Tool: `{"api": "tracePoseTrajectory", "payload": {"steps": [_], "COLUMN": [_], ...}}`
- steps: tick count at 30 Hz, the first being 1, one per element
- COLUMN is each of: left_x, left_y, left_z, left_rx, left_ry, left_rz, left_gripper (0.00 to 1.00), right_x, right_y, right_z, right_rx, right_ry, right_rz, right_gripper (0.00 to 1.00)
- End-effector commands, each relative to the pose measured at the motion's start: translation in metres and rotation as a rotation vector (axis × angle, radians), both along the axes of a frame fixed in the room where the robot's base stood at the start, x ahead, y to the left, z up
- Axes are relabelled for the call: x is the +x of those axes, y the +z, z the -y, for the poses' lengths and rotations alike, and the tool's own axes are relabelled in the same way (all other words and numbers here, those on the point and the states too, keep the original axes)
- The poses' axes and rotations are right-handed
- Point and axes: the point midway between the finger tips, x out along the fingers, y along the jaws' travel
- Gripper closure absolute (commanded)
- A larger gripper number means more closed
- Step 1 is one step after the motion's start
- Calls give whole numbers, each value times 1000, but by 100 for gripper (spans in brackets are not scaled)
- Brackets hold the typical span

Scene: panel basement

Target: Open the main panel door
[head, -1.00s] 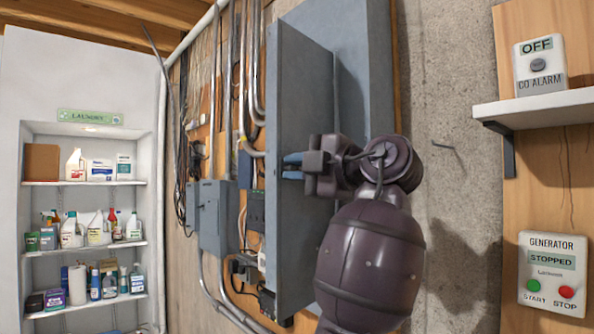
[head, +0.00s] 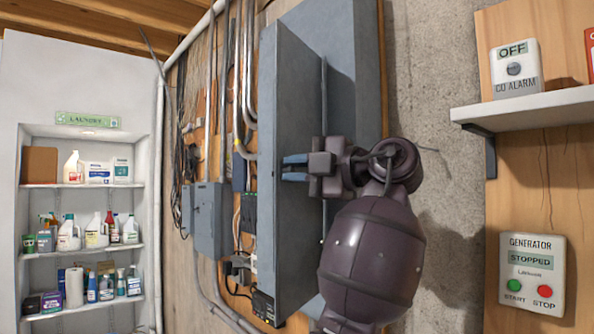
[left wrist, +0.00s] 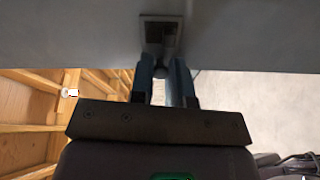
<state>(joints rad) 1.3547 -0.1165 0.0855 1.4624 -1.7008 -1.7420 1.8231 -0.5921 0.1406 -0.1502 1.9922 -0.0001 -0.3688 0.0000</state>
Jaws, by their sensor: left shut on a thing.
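The grey main panel door (head: 290,100) is a tall narrow face in the middle of the head view. It meets a second grey panel face (head: 362,100) at a dark vertical line and appears to stand at an angle to it. My left gripper (head: 293,168) reaches across from the right, in front of the door. In the left wrist view its fingers (left wrist: 165,68) are closed together at a small square latch recess (left wrist: 161,35) in the grey door (left wrist: 80,35). They grip a small part there, mostly hidden between the fingers. My right gripper is not in view.
A grey box (head: 208,222), conduits and cables fill the wooden board left of the door. A laundry shelf (head: 85,187) with bottles stands far left. At right, a white shelf (head: 530,105) holds a CO alarm (head: 515,70). A generator control (head: 533,273) hangs below it.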

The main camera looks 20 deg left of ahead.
Motion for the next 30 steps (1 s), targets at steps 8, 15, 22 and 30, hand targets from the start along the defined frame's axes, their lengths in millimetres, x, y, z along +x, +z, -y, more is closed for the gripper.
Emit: {"api": "tracePoseTrajectory", "payload": {"steps": [8, 15, 22, 30], "left_x": [0, 0, -4, -13], "left_y": [0, 0, -1, -1], "left_z": [0, 0, 21, 69], "left_rx": [0, 0, 1, 1], "left_ry": [1, 0, -2, -1], "left_rz": [0, 0, -1, -1], "left_gripper": [58, 58, 58, 58], "right_x": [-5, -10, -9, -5], "right_y": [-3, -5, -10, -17], "right_z": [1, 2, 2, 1], "right_rx": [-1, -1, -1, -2], "right_ry": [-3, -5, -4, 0], "right_rz": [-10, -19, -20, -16], "right_gripper": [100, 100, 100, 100]}}
